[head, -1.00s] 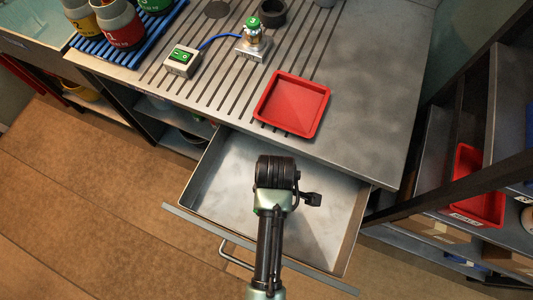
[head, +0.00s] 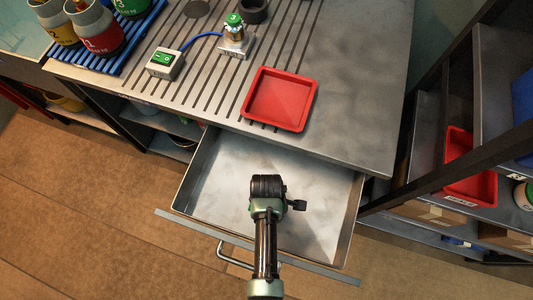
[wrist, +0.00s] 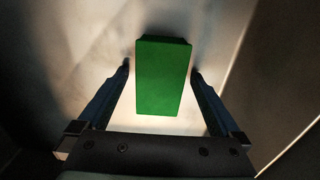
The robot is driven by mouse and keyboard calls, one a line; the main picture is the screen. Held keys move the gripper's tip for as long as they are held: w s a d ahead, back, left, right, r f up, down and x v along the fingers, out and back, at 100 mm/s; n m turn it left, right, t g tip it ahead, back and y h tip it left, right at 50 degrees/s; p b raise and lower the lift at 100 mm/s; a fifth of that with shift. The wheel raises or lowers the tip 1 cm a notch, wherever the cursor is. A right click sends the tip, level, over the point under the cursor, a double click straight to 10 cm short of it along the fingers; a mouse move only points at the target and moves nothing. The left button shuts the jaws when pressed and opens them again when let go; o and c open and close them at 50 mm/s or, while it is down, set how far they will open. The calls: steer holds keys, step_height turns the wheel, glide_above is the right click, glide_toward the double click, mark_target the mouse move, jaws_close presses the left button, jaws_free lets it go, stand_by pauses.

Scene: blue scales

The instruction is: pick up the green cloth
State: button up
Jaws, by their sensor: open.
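The green cloth (wrist: 162,77) shows in the wrist view as a folded-looking green block on the pale metal floor of the open drawer (head: 215,182). My gripper (wrist: 160,72) is open, with one finger on each side of the cloth and a gap on both sides. In the head view my arm reaches down into the drawer, and its wrist hides the fingers and the cloth.
A red tray (head: 280,98) lies on the metal bench top above the drawer. A dark shelf rack with a red bin (head: 470,166) stands at the right. The drawer walls surround my gripper.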

steer(key=c, duration=1.4)
